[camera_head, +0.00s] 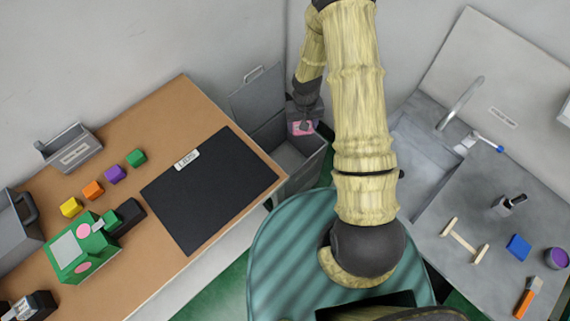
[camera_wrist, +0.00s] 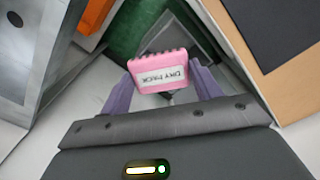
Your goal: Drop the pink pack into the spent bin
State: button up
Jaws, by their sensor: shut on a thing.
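The pink pack (camera_head: 301,128) shows small at the end of my arm in the head view. In the wrist view the pink pack (camera_wrist: 160,69) has a ridged edge and an upside-down white label that seems to read "DRY PACK". My gripper (camera_wrist: 162,82) is shut on it, with a purple finger at each side. In the head view my gripper (camera_head: 304,114) is over an open grey bin (camera_head: 309,150) between the bench and the sink. The bin's lid (camera_head: 259,97) is raised at the left. I see no readable name on this bin, and my arm hides part of its right side.
The brown bench (camera_head: 180,105) at left holds a black mat (camera_head: 210,190), several coloured blocks, a green device (camera_head: 84,252) and a labelled grey tray (camera_head: 70,148). A grey counter with a sink (camera_head: 425,150), tap and small tools is at right.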

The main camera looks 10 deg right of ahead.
jog(key=w+f+b, duration=0.6)
jog(key=f+b, duration=0.6)
jog(key=b, duration=0.2)
jog(key=w+f+m+b, duration=0.1)
jog(key=w+f+b, duration=0.6)
jog(key=f+b, duration=0.4)
jog(key=w+f+m+b, duration=0.1)
jog(key=w+f+b, duration=0.5)
jog(key=f+b, duration=0.6)
jog(key=b, duration=0.4)
jog(key=shift+w+f+b, duration=0.3)
jog(key=shift+w, duration=0.05)
notch_tip(320, 180, down, 6)
jog(key=b, duration=0.4)
jog(key=shift+a, duration=0.1)
jog(key=o, duration=1.1)
jog(key=shift+c, duration=0.2)
